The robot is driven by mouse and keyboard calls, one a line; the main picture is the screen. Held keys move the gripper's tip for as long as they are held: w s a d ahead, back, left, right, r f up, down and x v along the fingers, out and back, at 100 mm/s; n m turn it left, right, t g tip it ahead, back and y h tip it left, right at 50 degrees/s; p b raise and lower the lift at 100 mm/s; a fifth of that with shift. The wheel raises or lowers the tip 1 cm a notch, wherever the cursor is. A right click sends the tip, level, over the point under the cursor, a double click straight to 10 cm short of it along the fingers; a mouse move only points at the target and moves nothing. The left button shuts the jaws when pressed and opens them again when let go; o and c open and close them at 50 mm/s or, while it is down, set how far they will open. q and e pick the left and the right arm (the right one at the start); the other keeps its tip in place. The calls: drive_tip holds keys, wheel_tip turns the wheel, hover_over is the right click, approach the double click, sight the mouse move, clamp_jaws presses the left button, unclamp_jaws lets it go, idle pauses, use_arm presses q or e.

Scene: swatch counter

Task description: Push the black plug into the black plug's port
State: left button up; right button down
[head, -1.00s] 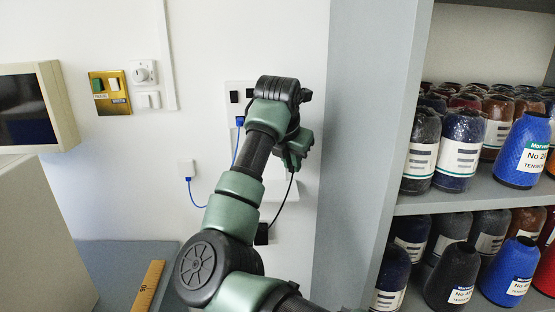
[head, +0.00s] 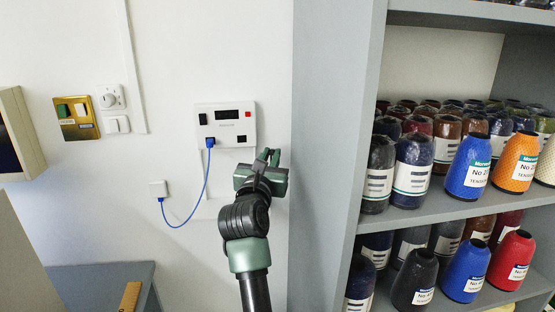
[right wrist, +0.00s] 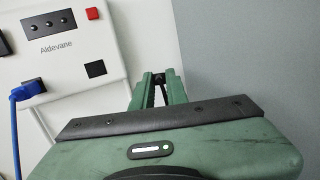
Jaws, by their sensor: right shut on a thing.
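The white panel (head: 225,112) is on the wall; it also shows in the right wrist view (right wrist: 70,55). The black plug's port looks to be the black square (head: 243,139) at its lower right, also clear in the right wrist view (right wrist: 95,69). My right gripper (head: 268,157) is just right of and below this square, apart from it. In the right wrist view its fingers (right wrist: 158,88) are shut on a small dark thing, apparently the black plug (right wrist: 159,77), mostly hidden between them. My left gripper is out of view.
A blue plug (head: 210,142) sits in the panel's lower left, its cable looping to a wall box (head: 158,189). A grey upright (head: 325,150) and shelves of thread cones (head: 465,165) stand to the right. Switches (head: 77,117) are at the left.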

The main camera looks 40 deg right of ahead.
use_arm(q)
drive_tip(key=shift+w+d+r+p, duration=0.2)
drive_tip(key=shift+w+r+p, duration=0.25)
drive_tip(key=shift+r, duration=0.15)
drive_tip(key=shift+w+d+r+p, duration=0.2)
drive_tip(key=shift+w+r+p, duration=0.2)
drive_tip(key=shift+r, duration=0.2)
use_arm(e)
drive_tip(key=s+a+r+n+t+y, duration=0.2)
drive_tip(key=a+n+t, duration=0.2)
drive_tip(key=a+t, duration=0.3)
drive_tip(key=shift+a+r+y, duration=0.25)
drive_tip(key=shift+a+y, duration=0.15)
drive_tip(key=shift+a, duration=0.7)
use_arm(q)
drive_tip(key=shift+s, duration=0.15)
use_arm(e)
drive_tip(key=shift+w+d, duration=0.15)
drive_tip(key=shift+w, duration=0.05)
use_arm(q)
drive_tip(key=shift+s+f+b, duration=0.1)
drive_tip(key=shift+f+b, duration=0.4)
use_arm(e)
drive_tip(key=shift+w+d, duration=0.5)
drive_tip(key=shift+w, duration=0.25)
drive_tip(key=shift+w+d, duration=0.45)
drive_tip(key=shift+w, duration=0.35)
drive_tip(key=shift+w+d, duration=0.5)
drive_tip(key=shift+w, duration=0.25)
